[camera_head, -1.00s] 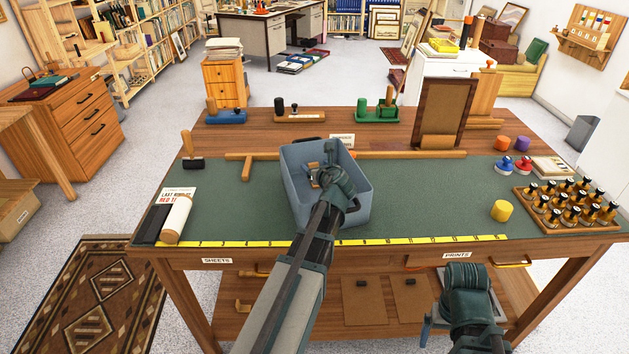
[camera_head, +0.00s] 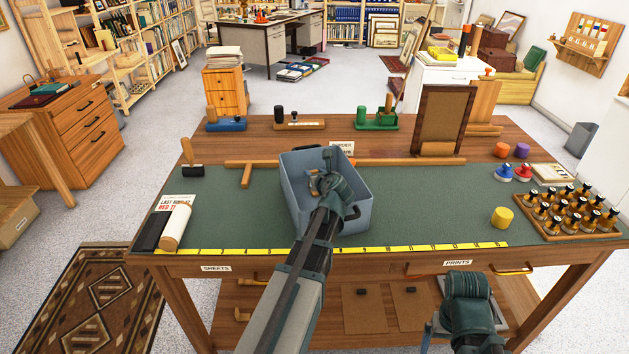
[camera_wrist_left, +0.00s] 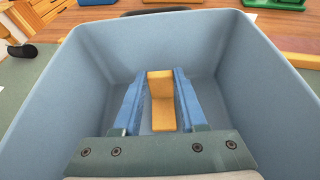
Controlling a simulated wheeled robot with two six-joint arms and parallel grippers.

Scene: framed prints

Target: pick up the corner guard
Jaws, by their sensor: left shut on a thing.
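The corner guard (camera_wrist_left: 161,100) is a small yellow-orange L-shaped piece inside the blue-grey bin (camera_wrist_left: 250,95). My left gripper (camera_wrist_left: 160,100) reaches down into the bin and is shut on the corner guard, with a blue finger on each side of it. In the head view, the bin (camera_head: 362,212) stands on the green mat, and my left gripper (camera_head: 318,183) is inside it, partly hidden by my wrist. I cannot tell whether the guard touches the bin floor. My right arm shows at the lower right, in front of the table; its fingertips are not clear.
A brown frame (camera_head: 445,120) stands at the back right. A bottle rack (camera_head: 570,212) and yellow cylinder (camera_head: 502,217) are at the right. A white roll (camera_head: 176,226) lies at the left.

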